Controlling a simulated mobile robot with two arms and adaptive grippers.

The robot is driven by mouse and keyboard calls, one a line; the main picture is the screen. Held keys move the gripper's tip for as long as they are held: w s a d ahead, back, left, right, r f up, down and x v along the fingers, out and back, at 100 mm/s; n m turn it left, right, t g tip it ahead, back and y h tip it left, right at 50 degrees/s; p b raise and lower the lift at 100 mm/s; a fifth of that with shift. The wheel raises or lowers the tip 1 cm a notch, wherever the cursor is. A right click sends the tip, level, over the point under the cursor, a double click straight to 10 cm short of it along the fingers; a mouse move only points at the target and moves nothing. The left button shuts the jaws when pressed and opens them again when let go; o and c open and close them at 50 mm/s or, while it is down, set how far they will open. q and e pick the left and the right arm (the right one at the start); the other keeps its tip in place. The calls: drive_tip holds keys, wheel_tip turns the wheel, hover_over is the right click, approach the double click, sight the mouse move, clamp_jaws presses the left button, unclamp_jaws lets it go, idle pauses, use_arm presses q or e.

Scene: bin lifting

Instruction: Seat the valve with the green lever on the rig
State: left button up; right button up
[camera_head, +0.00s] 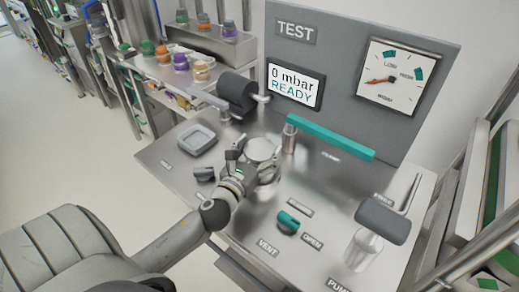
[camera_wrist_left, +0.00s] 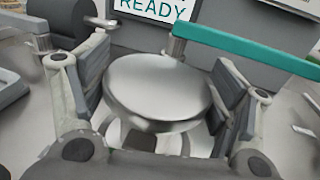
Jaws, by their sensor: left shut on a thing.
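My left gripper (camera_head: 258,160) is shut on a round, shiny metal body (camera_head: 262,149) at the middle of the rig's steel top (camera_head: 320,195). In the left wrist view, this metal body (camera_wrist_left: 158,88) sits between the two grey fingers, its flat top facing up. No green lever shows on it, and its underside is hidden, so I cannot tell whether it touches the rig. A long teal bar (camera_head: 330,137) on a metal post stands just behind it; it also shows in the left wrist view (camera_wrist_left: 250,47). My right gripper is not in view.
Several valves with coloured tops, one with a green top (camera_head: 147,47), stand on the bench at the back left. A square grey tray (camera_head: 197,139), a teal knob (camera_head: 288,222) and a dark pump handle (camera_head: 383,220) surround the arm. The display (camera_head: 295,84) reads 0 mbar READY.

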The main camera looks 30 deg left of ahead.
use_arm(q)
drive_tip(key=shift+r, duration=0.2)
drive_tip(key=o, duration=1.7)
drive_tip(key=shift+f, duration=0.1)
drive_tip(key=shift+f, duration=0.2)
drive_tip(key=shift+r, duration=0.2)
wheel_tip(320, 180, up, 9)
drive_tip(key=p, duration=0.9)
